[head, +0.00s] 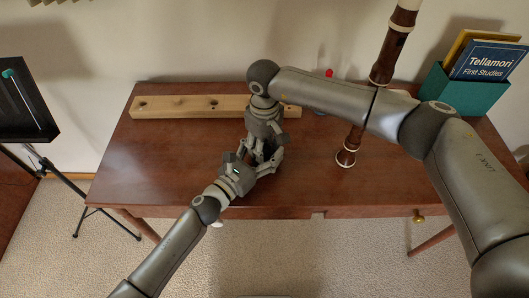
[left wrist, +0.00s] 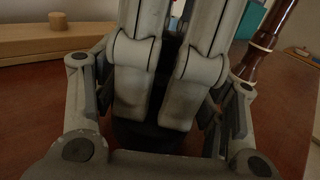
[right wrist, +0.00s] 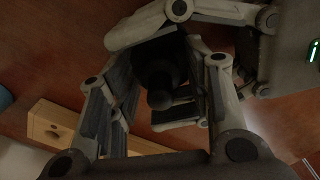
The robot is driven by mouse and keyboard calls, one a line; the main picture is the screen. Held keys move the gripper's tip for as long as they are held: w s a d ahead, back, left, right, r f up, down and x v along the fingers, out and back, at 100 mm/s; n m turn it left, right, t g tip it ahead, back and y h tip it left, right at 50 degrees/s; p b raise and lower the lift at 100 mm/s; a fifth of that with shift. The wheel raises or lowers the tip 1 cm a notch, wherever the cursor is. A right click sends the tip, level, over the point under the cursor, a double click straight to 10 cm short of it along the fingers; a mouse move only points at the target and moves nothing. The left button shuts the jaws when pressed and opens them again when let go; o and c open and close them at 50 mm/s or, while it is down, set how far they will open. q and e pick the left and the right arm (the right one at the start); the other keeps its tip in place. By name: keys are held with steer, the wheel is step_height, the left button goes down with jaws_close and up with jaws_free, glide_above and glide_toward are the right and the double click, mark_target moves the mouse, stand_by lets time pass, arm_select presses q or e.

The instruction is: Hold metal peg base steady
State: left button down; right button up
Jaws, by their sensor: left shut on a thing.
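A dark rounded piece with a small knob at its end, likely the metal peg (right wrist: 158,76), shows between the fingers of my right gripper (right wrist: 170,100) in the right wrist view. My left gripper (head: 262,163) reaches in from the lower left and is shut, its two pale fingers close together in the left wrist view (left wrist: 170,60). What it grips is mostly hidden by the fingers. My right gripper (head: 266,140) points down just above the left one, its fingers spread around the dark piece. In the head view the two grippers overlap and hide the peg.
A long wooden block (head: 180,107) with holes lies at the back of the brown desk (head: 330,190). A dark woodwind instrument (head: 383,70) stands on the right. A teal box (head: 465,95) with books (head: 487,60) is at the back right. The desk's front is clear.

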mark_target(265, 140)
jaws_close()
steer(key=shift+m, duration=1.7)
steer(key=shift+o, duration=1.1)
jaws_free()
steer(key=shift+r, duration=2.3)
